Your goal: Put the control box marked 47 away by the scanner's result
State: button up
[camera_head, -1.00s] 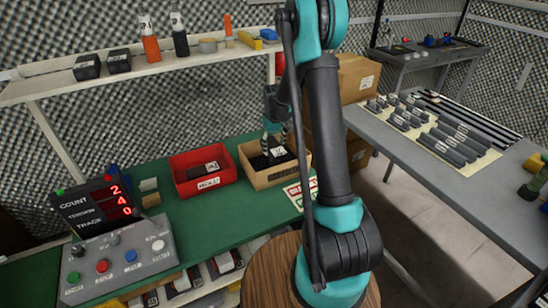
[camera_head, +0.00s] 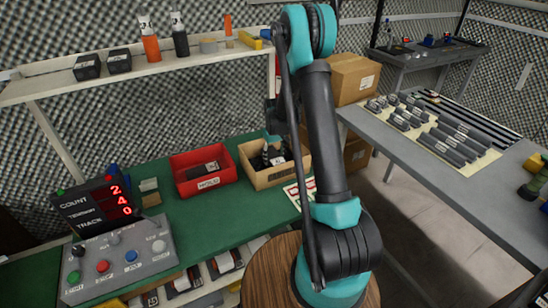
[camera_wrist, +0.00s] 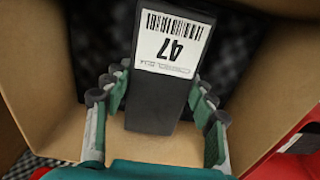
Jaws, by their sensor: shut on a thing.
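The control box marked 47 (camera_wrist: 160,85) is dark, with a white barcode label. It is between the fingers of my gripper (camera_wrist: 156,98), which is shut on it. Both are inside the open cardboard carton (camera_wrist: 45,90) in the wrist view; I cannot tell whether the control box touches the carton's floor. In the head view the carton (camera_head: 282,178) stands on the green bench, and my gripper (camera_head: 268,153) reaches down into it, partly hidden by my arm. I cannot make out a scanner or its result for certain.
A red tray marked HOLD (camera_head: 207,186) stands left of the carton with a dark box (camera_head: 203,168) in it. A display (camera_head: 97,206) and a button panel (camera_head: 118,255) are at left. A shelf (camera_head: 150,71) runs behind. A grey table (camera_head: 440,190) is at right.

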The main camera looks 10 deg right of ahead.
aim_at(274, 156)
jog(key=shift+f, duration=0.35)
jog(key=o, duration=1.6)
jog(key=shift+r, duration=0.1)
notch_tip(274, 156, up, 13)
jog(key=s+d+r+m+t, duration=0.1)
jog(key=s+r, duration=0.1)
jog(key=s, duration=0.6)
jog(key=s+d+r+m+t, duration=0.1)
jog(key=s+d+r, duration=0.15)
jog(key=s, duration=0.55)
jog(key=shift+s+d+f+m+t, duration=0.1)
jog(key=shift+s+f+m+t, duration=0.25)
jog(key=shift+s, duration=2.2)
jog(key=shift+s+d+f+m+t, duration=0.1)
jog(key=shift+s+f+t, duration=0.4)
jog(key=shift+s, duration=2.1)
jog(key=shift+s+d+f+m+t, duration=0.1)
jog(key=shift+s+f+m+t, duration=0.3)
jog(key=shift+s, duration=2.15)
jog(key=shift+f, duration=0.1)
